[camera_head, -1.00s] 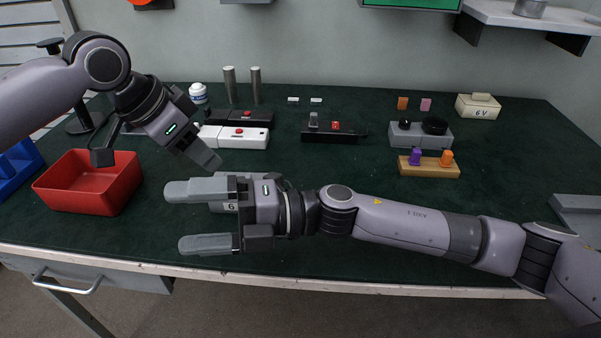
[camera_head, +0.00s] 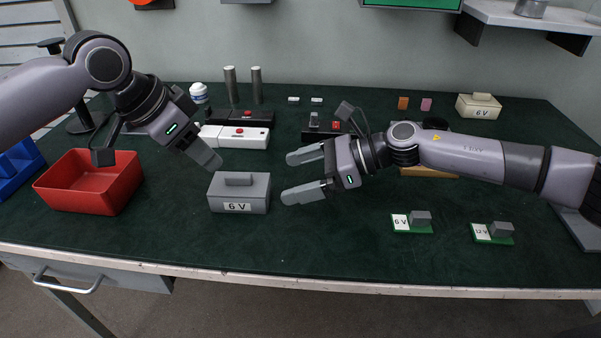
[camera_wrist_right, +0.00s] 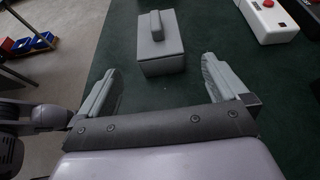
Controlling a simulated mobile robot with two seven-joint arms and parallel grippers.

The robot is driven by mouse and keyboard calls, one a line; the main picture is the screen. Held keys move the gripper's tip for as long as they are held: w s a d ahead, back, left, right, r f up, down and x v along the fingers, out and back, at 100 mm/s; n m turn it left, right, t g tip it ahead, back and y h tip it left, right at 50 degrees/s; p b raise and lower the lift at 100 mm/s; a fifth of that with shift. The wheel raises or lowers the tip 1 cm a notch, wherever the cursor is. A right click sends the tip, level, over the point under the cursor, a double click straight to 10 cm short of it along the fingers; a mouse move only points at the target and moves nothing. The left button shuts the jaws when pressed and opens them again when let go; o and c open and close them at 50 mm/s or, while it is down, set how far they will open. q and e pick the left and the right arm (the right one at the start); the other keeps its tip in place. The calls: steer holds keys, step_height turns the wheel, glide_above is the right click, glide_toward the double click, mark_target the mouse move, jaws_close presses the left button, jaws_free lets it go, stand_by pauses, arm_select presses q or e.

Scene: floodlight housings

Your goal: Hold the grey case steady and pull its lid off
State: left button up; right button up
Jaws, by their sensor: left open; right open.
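The grey case (camera_head: 239,205) stands upright on the green bench top, with a "6 V" label on its front. Its lid (camera_head: 240,185), with a raised grip block, sits on top. The case also shows in the right wrist view (camera_wrist_right: 161,66), with its lid (camera_wrist_right: 158,27) on, beyond the fingertips. My right gripper (camera_head: 306,173) is open and empty to the right of the case, fingers pointing left at it, apart from it. My left gripper (camera_head: 206,160) is open just above and behind the case's left side; its fingers overlap in this view and hold nothing visible.
A red bin (camera_head: 90,182) stands left of the case. White (camera_head: 243,137) and black switch boxes stand behind it. Two small green boards (camera_head: 411,222) (camera_head: 492,233) lie front right. A cream "6 V" case (camera_head: 478,106) stands at the back right. The bench in front is clear.

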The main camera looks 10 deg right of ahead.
mark_target(269, 187)
steer(key=shift+x, duration=3.5)
steer(key=shift+r, duration=0.1)
steer(key=shift+c, duration=0.7)
steer(key=c, duration=0.9)
steer(key=shift+s+f, duration=0.1)
steer(key=shift+f, duration=0.25)
